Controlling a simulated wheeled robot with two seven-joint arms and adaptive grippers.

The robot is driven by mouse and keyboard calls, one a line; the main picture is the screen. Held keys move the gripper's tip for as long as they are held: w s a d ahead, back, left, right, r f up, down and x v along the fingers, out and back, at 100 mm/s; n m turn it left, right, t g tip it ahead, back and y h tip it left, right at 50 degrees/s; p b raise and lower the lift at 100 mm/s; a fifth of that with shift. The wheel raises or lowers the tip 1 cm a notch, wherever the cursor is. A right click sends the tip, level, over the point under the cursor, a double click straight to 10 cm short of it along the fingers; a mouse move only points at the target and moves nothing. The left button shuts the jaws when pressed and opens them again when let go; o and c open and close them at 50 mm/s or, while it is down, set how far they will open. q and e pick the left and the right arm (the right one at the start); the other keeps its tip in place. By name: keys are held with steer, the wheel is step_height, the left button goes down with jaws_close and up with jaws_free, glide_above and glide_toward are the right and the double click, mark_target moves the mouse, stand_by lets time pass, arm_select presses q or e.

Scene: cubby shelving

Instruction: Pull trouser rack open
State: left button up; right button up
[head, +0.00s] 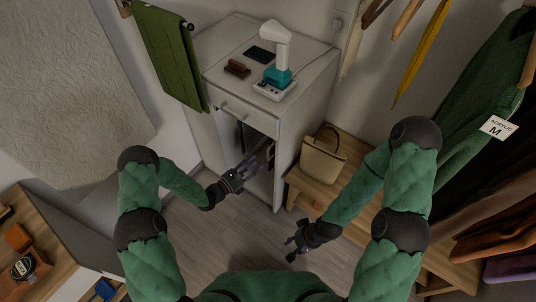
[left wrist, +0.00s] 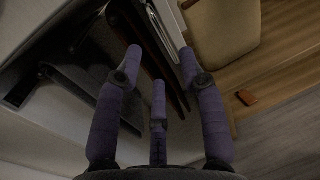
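A white cabinet (head: 290,105) stands in the middle of the head view, with a drawer on top and an open compartment below. Dark slats or hanging cloth, apparently the trouser rack (head: 268,152), show in the compartment's opening. In the left wrist view, a pale rail with dark strips, apparently part of the rack (left wrist: 166,28), lies just beyond the fingers. My left gripper (head: 244,172) is at the opening; its purple fingers (left wrist: 160,75) are spread with nothing clearly between them. Contact with the rack cannot be told. My right gripper (head: 292,243) is open and empty above the floor.
A wooden bench (head: 315,190) with a beige bag (head: 322,158) stands right of the cabinet. Clothes (head: 480,110) hang at the right. A white device with a teal base (head: 277,78) stands on the cabinet. Floor before the cabinet (head: 225,235) is clear.

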arm_select(q)
steer(key=b+x, duration=0.2)
steer(key=x, duration=0.6)
steer(key=shift+d, duration=0.1)
jaws_close()
